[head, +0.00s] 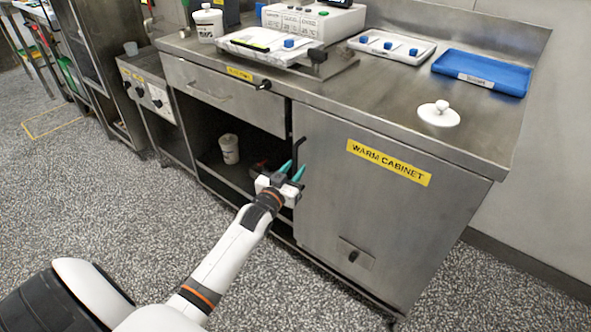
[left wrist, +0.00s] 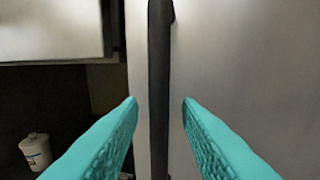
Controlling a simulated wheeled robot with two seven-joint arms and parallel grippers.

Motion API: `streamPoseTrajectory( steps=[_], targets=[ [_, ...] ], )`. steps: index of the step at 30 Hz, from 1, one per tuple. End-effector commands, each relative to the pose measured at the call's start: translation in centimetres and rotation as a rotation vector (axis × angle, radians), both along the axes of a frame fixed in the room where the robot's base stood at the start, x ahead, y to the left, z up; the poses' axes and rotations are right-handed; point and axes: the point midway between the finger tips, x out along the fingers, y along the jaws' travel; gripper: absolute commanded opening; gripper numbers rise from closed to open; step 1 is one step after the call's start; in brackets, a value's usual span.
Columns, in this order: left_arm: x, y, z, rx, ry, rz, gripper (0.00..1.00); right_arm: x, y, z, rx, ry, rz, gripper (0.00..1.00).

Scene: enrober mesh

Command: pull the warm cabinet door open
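The warm cabinet door (head: 370,215) is a grey metal panel with a yellow "WARM CABINET" label (head: 389,163). It looks shut. Its dark vertical bar handle (head: 297,158) runs along the door's left edge. My left gripper (head: 291,172) is at this handle, with its teal fingers pointing toward the door. In the left wrist view the handle (left wrist: 159,90) stands between the two spread fingers (left wrist: 160,108), with a gap on each side. The gripper's body hides the handle's lower part in the head view. My right gripper is not in view.
An open shelf left of the door holds a white tub (head: 229,148). A drawer (head: 225,88) is above it. The worktop carries a blue tray (head: 482,72), a white lid (head: 438,114) and a white machine (head: 313,18). The speckled floor (head: 110,205) in front is clear.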

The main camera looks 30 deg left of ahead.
Motion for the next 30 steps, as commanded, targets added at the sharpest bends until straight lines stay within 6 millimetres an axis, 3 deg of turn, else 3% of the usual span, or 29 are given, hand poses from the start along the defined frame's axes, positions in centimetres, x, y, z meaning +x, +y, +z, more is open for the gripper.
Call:
streamPoseTrajectory(
  steps=[5, 14, 20, 30],
  targets=[
    [1.5, 0.2, 0.0, 0.001, 0.001, 0.0, 0.31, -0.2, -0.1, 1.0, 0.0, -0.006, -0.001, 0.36],
    [1.6, 0.2, 0.0, 0.001, 0.002, 0.0, 0.31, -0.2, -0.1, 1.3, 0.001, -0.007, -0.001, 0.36],
    [1.6, 0.2, 0.0, 0.001, 0.001, 0.0, 0.0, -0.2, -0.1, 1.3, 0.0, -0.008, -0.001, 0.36],
    [1.5, 0.2, 0.0, 0.0, 0.002, 0.002, 0.0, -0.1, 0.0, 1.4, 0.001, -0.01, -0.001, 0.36]
  ],
)
